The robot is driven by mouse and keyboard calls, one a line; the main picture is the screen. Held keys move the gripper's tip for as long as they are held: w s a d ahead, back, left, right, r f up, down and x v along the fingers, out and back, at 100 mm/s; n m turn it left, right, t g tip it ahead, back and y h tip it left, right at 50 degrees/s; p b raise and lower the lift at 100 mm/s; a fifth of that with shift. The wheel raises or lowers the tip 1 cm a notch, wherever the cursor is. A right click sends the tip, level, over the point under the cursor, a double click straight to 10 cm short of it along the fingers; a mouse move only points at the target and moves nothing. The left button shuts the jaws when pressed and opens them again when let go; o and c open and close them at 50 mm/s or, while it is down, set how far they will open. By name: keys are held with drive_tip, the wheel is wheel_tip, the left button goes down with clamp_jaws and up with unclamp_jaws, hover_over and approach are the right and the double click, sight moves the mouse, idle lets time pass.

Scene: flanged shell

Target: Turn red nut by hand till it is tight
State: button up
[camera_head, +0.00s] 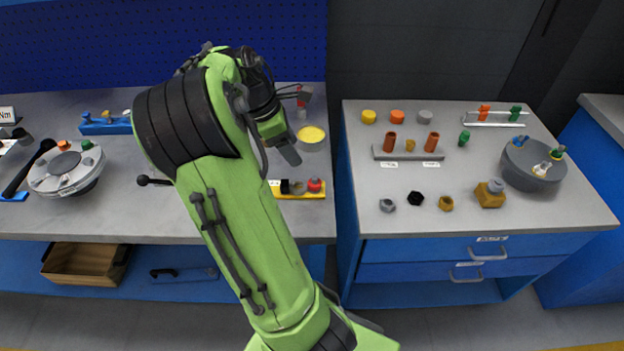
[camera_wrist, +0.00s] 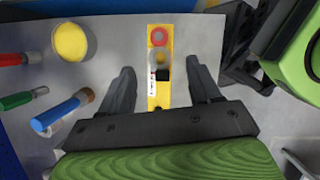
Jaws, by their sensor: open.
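A red round piece (camera_head: 315,185), which looks like the red nut, sits at the right end of a yellow bar fixture (camera_head: 300,195) on the left bench. In the wrist view the red piece (camera_wrist: 159,36) shows as a ring at the far end of the yellow bar (camera_wrist: 154,102). A pale cylinder and a dark block lie along the bar nearer to me. My gripper (camera_head: 292,158) is above the bench near the fixture. In the wrist view my gripper (camera_wrist: 165,75) is open, with its fingers either side of the bar's line and nothing between them. The red piece's threads are too small to see.
A yellow-topped round container (camera_head: 312,136) stands behind the fixture. Red, green and blue-handled tools (camera_wrist: 62,112) lie left of it in the wrist view. A grey flanged shell (camera_head: 66,170) stands far left. The right bench (camera_head: 400,215) holds several small parts.

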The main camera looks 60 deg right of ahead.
sight(314, 182)
drive_tip(key=b+x, duration=0.5)
drive_tip(key=x, duration=0.8)
drive_tip(key=shift+d+f+b, duration=0.1)
drive_tip(key=shift+f+b, duration=0.15)
drive_tip(key=shift+b, duration=0.1)
drive_tip(key=shift+c, duration=0.4)
